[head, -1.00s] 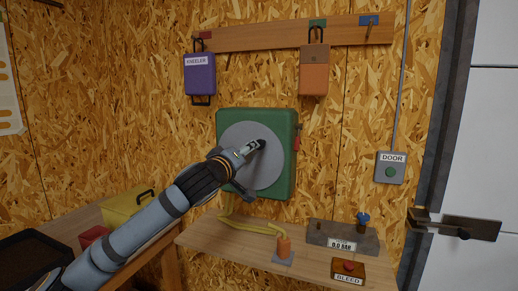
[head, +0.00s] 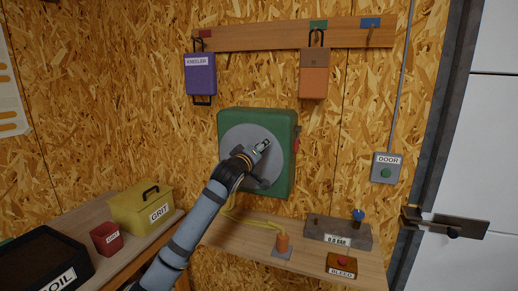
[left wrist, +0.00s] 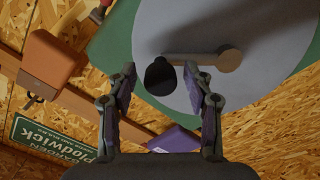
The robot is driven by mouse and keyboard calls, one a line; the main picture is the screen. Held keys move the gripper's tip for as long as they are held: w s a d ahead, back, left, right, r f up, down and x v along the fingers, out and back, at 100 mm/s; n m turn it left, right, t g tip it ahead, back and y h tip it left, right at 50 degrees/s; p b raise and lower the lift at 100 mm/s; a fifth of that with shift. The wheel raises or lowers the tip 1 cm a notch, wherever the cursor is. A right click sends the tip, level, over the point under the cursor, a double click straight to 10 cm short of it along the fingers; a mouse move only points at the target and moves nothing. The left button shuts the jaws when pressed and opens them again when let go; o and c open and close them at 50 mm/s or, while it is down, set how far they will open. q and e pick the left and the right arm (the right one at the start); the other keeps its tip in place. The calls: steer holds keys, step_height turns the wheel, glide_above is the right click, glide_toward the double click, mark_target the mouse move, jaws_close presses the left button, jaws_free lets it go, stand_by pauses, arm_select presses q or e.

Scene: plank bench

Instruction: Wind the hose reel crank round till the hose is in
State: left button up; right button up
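The hose reel is a green wall box (head: 285,172) with a round grey disc (head: 236,138) on its front. In the left wrist view, the crank arm (left wrist: 190,59) runs from a round hub (left wrist: 228,59) to a dark knob (left wrist: 160,76). My left gripper (head: 264,145) is in front of the disc in the head view. In the left wrist view its fingers (left wrist: 160,82) are apart, with the knob between the tips and a gap on each side. My right gripper is not in view.
A shelf (head: 238,240) below holds an orange-topped fitting (head: 283,243), a gauge block (head: 325,229) and a bleed button box (head: 341,264). Orange (head: 314,78) and purple (head: 200,78) boxes hang above. A yellow grit box (head: 140,208) stands left, a door (head: 490,150) right.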

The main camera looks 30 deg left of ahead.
arm_select(q)
steer(key=c, duration=0.7)
jaws_close()
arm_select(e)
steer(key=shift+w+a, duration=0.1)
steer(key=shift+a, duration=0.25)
arm_select(q)
steer(key=shift+w+f, duration=0.1)
steer(key=shift+f, duration=0.1)
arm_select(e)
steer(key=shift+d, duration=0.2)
